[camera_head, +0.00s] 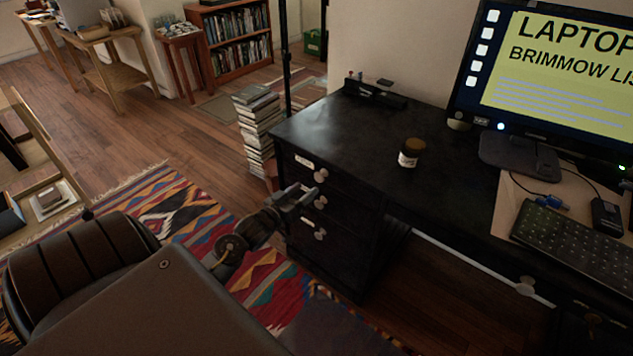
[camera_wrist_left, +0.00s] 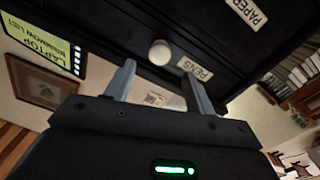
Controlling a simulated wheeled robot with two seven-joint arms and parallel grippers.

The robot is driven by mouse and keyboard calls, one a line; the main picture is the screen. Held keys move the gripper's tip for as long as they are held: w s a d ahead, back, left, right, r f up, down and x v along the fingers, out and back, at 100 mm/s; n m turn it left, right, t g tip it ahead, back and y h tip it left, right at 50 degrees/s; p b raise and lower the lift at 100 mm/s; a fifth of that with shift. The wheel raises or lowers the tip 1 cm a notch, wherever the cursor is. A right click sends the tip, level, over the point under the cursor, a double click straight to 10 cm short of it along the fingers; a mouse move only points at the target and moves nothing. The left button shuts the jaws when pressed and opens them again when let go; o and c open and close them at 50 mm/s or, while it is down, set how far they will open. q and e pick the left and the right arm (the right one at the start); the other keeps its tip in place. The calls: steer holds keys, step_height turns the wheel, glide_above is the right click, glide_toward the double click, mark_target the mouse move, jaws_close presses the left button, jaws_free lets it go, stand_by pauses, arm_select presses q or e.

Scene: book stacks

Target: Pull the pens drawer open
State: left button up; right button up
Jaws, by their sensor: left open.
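The pens drawer (camera_head: 303,161) is the top one in the black desk's left pedestal, and it looks shut. In the left wrist view, which is upside down, its PENS label (camera_wrist_left: 194,69) sits beside a round pale knob (camera_wrist_left: 161,52). That knob also shows in the head view (camera_head: 321,174). My left gripper (camera_head: 307,191) is in front of the pedestal, just below and left of the top knob. Its fingers are open and empty in the left wrist view (camera_wrist_left: 158,88), with the knob beyond them and roughly between them. My right gripper is out of view.
The PAPER drawer (camera_wrist_left: 247,12) is below the pens drawer; a bottom drawer knob (camera_head: 320,234) is under it. A jar (camera_head: 410,152), monitor (camera_head: 550,65) and keyboard (camera_head: 577,242) are on the desk. A book stack (camera_head: 258,130) stands beside the desk. A patterned rug (camera_head: 185,225) covers the floor.

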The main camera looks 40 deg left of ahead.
mark_target(318, 178)
arm_select(q)
steer(key=w, duration=0.6)
steer(key=shift+w+a, duration=0.1)
jaws_close()
